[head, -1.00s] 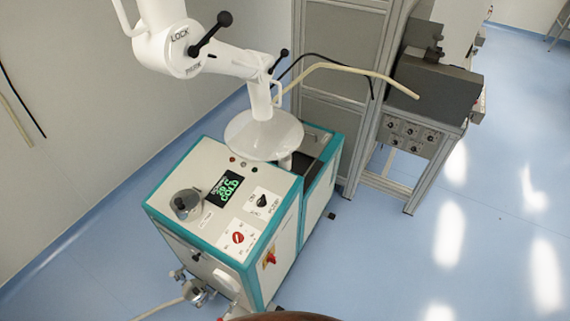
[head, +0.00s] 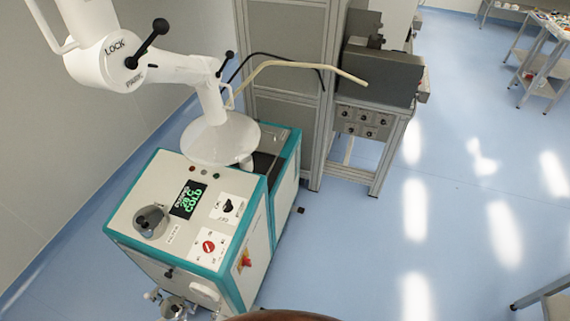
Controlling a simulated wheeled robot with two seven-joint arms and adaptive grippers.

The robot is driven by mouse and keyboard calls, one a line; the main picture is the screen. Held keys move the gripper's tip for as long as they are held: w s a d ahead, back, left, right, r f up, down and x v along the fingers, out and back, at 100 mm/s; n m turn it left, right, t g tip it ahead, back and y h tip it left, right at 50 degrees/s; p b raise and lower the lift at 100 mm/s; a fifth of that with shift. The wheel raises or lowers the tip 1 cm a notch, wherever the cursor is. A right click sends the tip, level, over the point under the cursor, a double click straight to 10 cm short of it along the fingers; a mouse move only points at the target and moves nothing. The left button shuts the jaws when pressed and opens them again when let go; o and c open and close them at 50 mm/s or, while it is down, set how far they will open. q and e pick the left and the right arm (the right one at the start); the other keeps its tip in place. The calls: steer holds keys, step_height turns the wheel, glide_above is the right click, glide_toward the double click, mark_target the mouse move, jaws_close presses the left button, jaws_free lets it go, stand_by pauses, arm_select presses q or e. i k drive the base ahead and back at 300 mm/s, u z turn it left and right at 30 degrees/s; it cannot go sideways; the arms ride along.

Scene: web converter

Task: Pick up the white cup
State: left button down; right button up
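No white cup can be made out in the head view. Neither of my grippers is in view. Small items (head: 550,18) lie on a metal cart at the far right, too small to tell apart.
A white and teal machine (head: 150,185) with a display stands at left, under a white jointed extraction arm (head: 105,60) with a round hood (head: 220,138). A grey cabinet (head: 282,70) and dark unit (head: 380,76) stand behind. A table corner (head: 548,292) shows at lower right. Blue floor (head: 450,230) is clear.

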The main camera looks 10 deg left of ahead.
mark_target(247, 165)
steer(key=z, duration=1.4)
steer(key=i, duration=1.25)
steer(key=u, duration=3.7)
